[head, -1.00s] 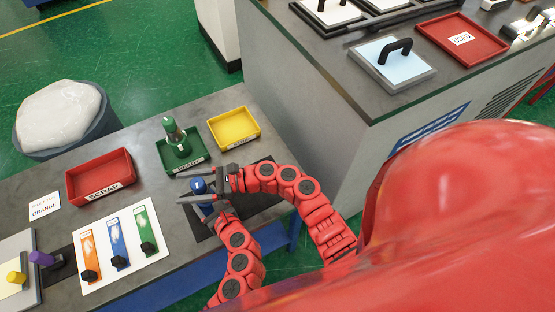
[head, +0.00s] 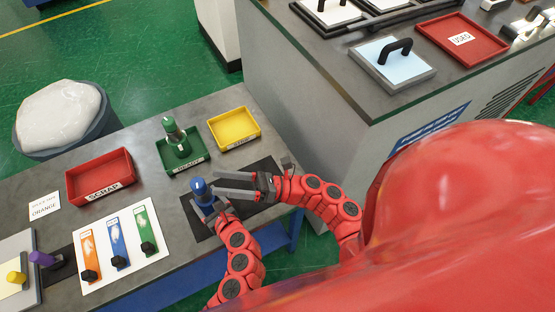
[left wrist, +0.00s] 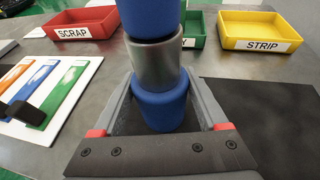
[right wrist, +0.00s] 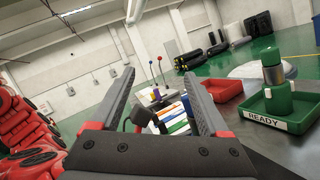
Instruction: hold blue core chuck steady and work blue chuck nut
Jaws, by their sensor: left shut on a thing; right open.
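The blue core chuck (head: 204,205) stands upright on a dark mat in the head view. In the left wrist view it shows as a blue base (left wrist: 162,108), a bare metal band (left wrist: 155,64) and the blue chuck nut (left wrist: 150,18) on top, cut off by the frame. The nut also shows in the head view (head: 199,187). My left gripper (head: 212,208) is shut on the chuck low down, one finger on each side. My right gripper (head: 215,186) is open and empty, just right of the nut; its open fingers also show in the right wrist view (right wrist: 157,78).
Behind stand a red SCRAP tray (head: 82,194), a green READY tray (head: 196,160) holding a green chuck (head: 175,135), and a yellow STRIP tray (head: 246,137). A white board (head: 102,269) with orange, blue and green strips lies left. Dark mat (head: 262,181) is clear to the right.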

